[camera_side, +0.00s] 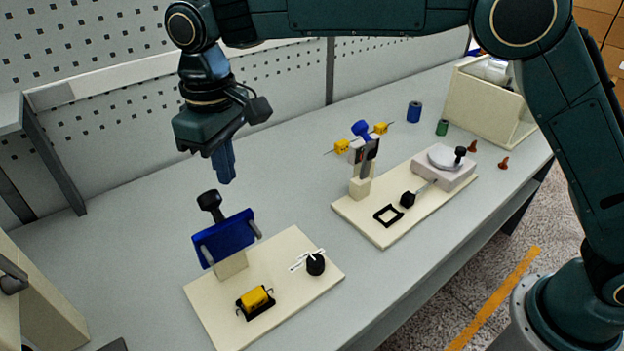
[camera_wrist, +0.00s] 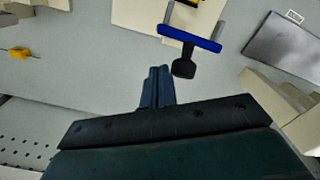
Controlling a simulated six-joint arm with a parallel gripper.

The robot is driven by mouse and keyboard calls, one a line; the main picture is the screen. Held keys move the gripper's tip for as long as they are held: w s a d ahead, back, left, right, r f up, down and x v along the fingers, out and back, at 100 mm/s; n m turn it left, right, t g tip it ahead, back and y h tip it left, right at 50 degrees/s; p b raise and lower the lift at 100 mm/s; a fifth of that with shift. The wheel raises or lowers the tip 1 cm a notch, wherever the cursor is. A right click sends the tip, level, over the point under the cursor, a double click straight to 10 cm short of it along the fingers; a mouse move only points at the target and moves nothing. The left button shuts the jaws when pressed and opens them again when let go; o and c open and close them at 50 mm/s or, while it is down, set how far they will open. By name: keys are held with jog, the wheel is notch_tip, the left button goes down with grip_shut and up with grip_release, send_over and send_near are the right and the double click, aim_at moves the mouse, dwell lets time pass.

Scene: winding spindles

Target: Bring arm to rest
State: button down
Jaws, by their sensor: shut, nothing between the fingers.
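My gripper (camera_side: 226,178) hangs above the bench, pointing down, with its blue fingers together and nothing between them. It is in the air behind and above the near fixture board (camera_side: 215,313). In the wrist view the closed fingers (camera_wrist: 157,72) show near the middle. A blue plate (camera_side: 224,238) with a black knob (camera_side: 209,201) stands on a cream post of that board, below the fingers and apart from them. The plate also shows in the wrist view (camera_wrist: 188,38). A yellow block (camera_side: 254,298) sits in a black holder on the board.
A second board (camera_side: 350,216) holds a post with a blue-knobbed clamp (camera_side: 361,130) and a white disc (camera_side: 446,156). Blue (camera_side: 414,112) and green (camera_side: 442,127) spools, red cones and a cream bin (camera_side: 488,105) are at the far right. A perforated wall (camera_side: 120,135) runs behind.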

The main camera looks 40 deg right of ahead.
jog(key=shift+d, duration=0.1)
jog(key=s+d+r+m+t, duration=0.15)
jog(key=s+d+r, duration=0.35)
jog(key=d, duration=0.5)
jog(key=s+d+r+m+t, duration=0.1)
jog(key=s+d+r+m, duration=0.1)
jog(key=s+d+r, duration=0.6)
jog(key=s+d+f+m+t, duration=0.1)
jog(key=s+d+f, duration=0.3)
jog(key=s+d, duration=0.3)
jog(key=s+d+f+m+t, duration=0.1)
jog(key=s+d+f+t, duration=0.1)
jog(key=s+d+f, duration=0.2)
jog(key=s+d, duration=0.2)
jog(key=s, duration=0.2)
jog(key=shift+d, duration=0.4)
